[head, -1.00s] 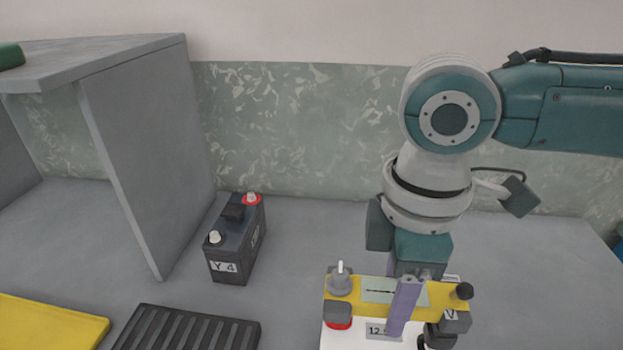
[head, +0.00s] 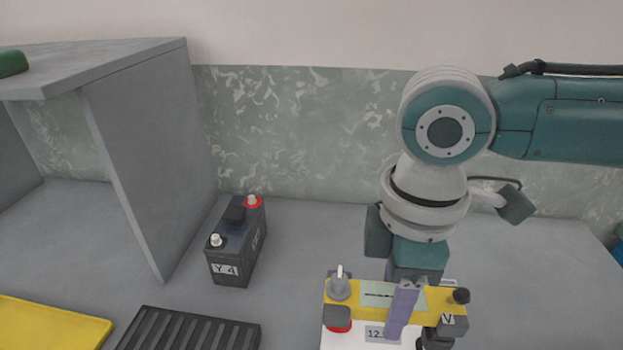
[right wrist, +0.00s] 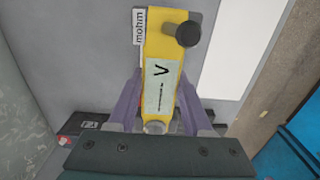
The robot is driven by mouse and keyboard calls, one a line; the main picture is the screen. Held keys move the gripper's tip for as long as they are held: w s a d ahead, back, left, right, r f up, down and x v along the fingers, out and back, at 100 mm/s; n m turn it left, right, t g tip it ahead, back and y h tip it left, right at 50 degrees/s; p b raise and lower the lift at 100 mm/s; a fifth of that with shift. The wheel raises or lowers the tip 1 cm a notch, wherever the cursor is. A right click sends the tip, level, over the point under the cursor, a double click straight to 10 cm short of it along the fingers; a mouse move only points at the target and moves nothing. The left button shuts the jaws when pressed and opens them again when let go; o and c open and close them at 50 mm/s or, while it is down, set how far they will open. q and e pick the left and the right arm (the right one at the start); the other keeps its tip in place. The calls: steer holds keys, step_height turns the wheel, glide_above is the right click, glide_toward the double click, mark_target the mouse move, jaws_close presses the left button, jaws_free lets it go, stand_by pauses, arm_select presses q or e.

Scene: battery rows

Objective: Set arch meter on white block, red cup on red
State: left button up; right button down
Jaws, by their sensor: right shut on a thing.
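The arch meter (head: 365,301) is a yellow bar with a pale scale, a grey knob at its left end and a black knob at its right end. Its red-rimmed cup (head: 338,325) hangs at the left; a dark cup (head: 435,340) hangs at the right. My right gripper (head: 403,308) is shut on the bar's middle. In the right wrist view, the bar (right wrist: 166,50) lies between the purple fingers (right wrist: 160,112). A white block (head: 365,343) with a "12" label shows below, cut off by the frame. Cup contact cannot be told. My left gripper is out of view.
A dark battery (head: 237,245) marked "Y 4" stands left of the meter, with a white post and a red-ringed post. A grey shelf (head: 140,150) stands farther left. A yellow mat (head: 50,325) and a black ribbed mat (head: 185,332) lie in front. Bare bench lies at the right.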

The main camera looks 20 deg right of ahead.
steer(key=shift+f+b, duration=0.65)
steer(key=shift+f, duration=0.5)
steer(key=shift+c, duration=1.2)
jaws_free()
step_height(320, 180, up, 10)
steer(key=shift+p, duration=0.75)
